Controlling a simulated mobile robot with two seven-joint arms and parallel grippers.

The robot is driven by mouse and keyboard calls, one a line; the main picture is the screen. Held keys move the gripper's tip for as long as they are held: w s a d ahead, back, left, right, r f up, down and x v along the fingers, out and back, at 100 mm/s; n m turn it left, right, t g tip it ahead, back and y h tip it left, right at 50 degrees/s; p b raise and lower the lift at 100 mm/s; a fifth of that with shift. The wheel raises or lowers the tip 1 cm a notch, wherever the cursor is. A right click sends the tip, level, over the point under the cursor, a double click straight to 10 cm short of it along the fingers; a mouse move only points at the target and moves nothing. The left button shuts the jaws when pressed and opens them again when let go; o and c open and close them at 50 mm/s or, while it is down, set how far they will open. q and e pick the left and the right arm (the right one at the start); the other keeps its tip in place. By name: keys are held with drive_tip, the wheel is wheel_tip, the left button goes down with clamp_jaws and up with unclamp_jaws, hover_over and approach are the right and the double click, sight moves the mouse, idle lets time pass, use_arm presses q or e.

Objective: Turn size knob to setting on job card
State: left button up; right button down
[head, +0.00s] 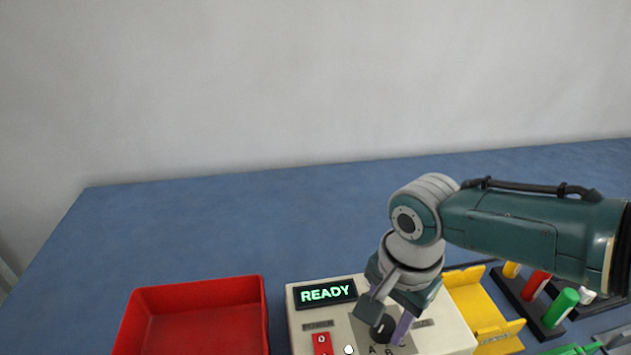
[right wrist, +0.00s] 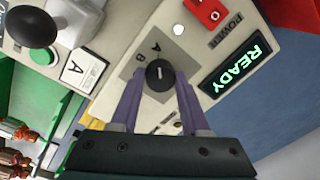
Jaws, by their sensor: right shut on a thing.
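The black size knob (head: 383,328) is on the sloped panel of the cream winding machine (head: 447,338), with letters A and B printed beside it. In the right wrist view the knob (right wrist: 159,74) shows a short pale mark on its face; I cannot tell which letter it indicates. My right gripper (right wrist: 158,103) is shut on the knob, with one purple finger on each side. A white job card (right wrist: 82,72) bearing a large A lies beside the panel. The display (head: 325,293) reads READY in green. My left gripper is not in view.
A red switch (head: 322,343) and a white button (head: 348,350) are left of the knob. An empty-looking red bin (head: 192,285) stands at the left. A yellow tray (head: 483,310) and a black rack (head: 530,310) with coloured handles are at the right. The blue table behind is clear.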

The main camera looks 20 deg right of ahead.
sight(388, 327)
idle(0.4)
drive_tip(key=shift+c, duration=1.9)
unclamp_jaws()
wheel_tip(388, 327, up, 10)
drive_tip(key=p, duration=0.4)
drive_tip(key=shift+s+p, duration=0.3)
drive_tip(key=shift+p, duration=0.05)
drive_tip(key=shift+d, duration=0.1)
